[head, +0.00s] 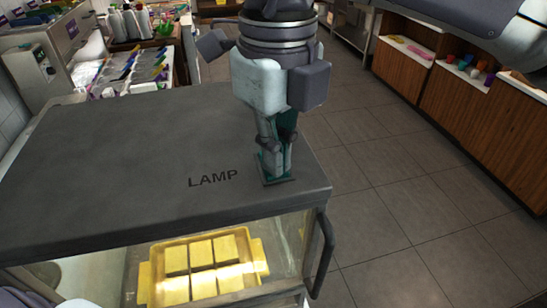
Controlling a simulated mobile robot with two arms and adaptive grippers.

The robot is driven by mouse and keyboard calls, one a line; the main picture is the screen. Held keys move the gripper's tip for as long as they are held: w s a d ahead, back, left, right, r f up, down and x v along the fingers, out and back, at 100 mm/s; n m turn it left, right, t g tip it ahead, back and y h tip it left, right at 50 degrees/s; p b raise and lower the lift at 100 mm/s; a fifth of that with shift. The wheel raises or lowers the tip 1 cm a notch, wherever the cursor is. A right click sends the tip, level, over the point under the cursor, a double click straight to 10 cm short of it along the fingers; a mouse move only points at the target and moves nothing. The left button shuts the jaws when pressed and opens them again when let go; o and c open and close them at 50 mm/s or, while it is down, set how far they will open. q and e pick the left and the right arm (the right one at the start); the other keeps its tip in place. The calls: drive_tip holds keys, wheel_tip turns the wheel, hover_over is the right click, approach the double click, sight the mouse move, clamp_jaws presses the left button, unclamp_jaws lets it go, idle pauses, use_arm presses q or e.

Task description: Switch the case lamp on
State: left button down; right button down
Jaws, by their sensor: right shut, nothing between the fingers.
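The display case has a dark grey top (110,165) with the word LAMP (213,178) printed near its front right corner. Just right of the word is the small dark base plate of the lamp switch (287,182). My right gripper (276,172) points straight down with its fingers shut and empty, right over this plate. The fingertips hide most of the switch, so I cannot see its position or be sure of contact. Inside the case, the yellow tray (146,284) and its contents look brightly lit. My left gripper is not in view.
Yellow square pieces (201,254) sit in the tray behind the glass. A dark handle (325,255) stands out at the case's right edge. Bins and bottles (128,24) are at the back left. Tiled floor (390,200) is clear to the right, before wooden counters (447,93).

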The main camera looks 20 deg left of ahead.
drive_tip(key=shift+r+p, duration=2.5)
drive_tip(key=shift+r, duration=0.95)
